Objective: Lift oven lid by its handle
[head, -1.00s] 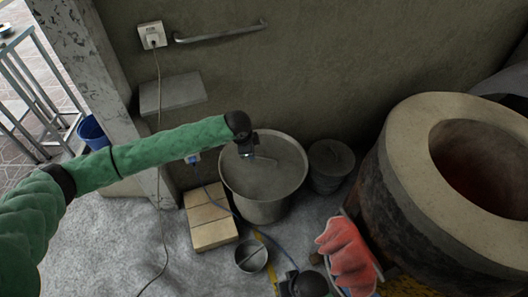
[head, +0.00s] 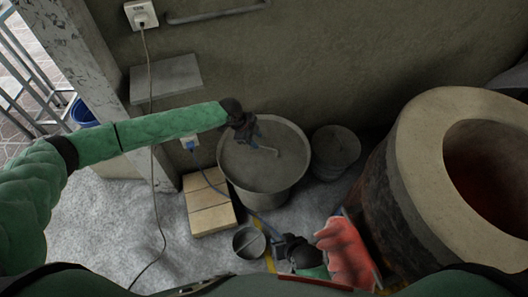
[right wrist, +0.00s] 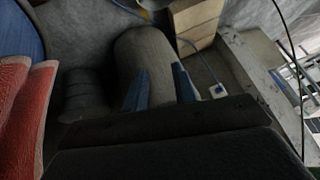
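The barrel oven (head: 420,200) stands at the right in the head view, its round top opening uncovered. A large round grey vessel (head: 235,185) stands mid-view; its flat grey top (head: 285,170) may be a lid, but I cannot tell. My left gripper (head: 262,140) is over this top, pointing down; whether its fingers are apart or touch a handle is unclear. My right gripper (head: 276,236) is low, left of the red gloves. In the right wrist view its two blue fingers (right wrist: 160,86) are apart, with nothing visible held between them.
Red gloves (head: 345,252) lie beside the oven's base. A smaller round grey vessel (head: 336,150) stands between the large one and the oven. Pale bricks (head: 210,205), a small metal pot (head: 249,242) and a cable (head: 160,225) are on the floor. A wall is behind.

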